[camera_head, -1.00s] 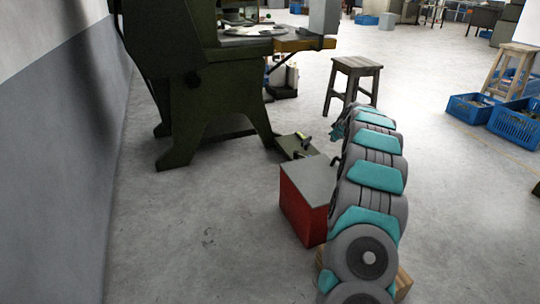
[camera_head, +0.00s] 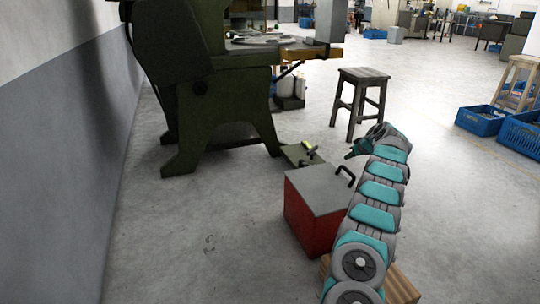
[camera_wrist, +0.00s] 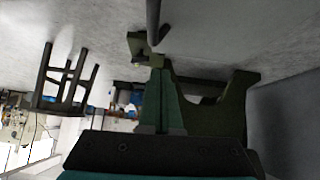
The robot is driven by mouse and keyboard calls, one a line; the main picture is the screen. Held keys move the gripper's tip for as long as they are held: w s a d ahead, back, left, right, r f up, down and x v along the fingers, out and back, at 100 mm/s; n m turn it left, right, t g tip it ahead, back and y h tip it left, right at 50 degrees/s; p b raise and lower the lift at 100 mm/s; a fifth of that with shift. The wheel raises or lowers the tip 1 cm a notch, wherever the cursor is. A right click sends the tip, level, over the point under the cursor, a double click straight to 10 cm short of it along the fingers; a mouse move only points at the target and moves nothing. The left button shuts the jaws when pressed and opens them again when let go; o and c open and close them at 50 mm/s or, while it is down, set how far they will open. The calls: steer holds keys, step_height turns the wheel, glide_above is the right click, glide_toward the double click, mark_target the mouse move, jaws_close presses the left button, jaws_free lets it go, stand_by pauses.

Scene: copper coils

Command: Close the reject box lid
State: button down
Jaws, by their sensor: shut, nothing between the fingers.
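The red reject box (camera_head: 306,227) stands on the floor in the head view. Its grey lid (camera_head: 318,188) lies flat across the top, with no gap that I can see. A black handle (camera_head: 345,174) stands up at the lid's right edge. My gripper (camera_head: 353,153) is just above and behind the handle, apart from it as far as I can tell. In the wrist view my gripper (camera_wrist: 160,72) shows teal fingers shut together, with nothing between them. A dark bar, probably the handle (camera_wrist: 153,22), shows at that view's top edge.
A green machine (camera_head: 205,100) stands behind the box, with a green pedal plate (camera_head: 300,154) near its foot. A dark stool (camera_head: 360,90) is behind my gripper. Blue crates (camera_head: 481,121) are at the right. The floor left of the box is clear.

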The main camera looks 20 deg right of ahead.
mark_target(350, 172)
steer(key=shift+d+f, duration=0.4)
steer(key=shift+f, duration=0.35)
steer(key=shift+d+f, duration=0.4)
steer(key=shift+f, duration=0.35)
steer(key=shift+d+f+b, duration=0.25)
steer(key=shift+d+f, duration=0.05)
steer(key=shift+f, duration=0.45)
steer(key=shift+d+f+b, duration=0.2)
steer(key=shift+d+f, duration=0.1)
steer(key=shift+f, duration=0.45)
steer(key=shift+f, duration=0.2)
steer(key=shift+r, duration=0.1)
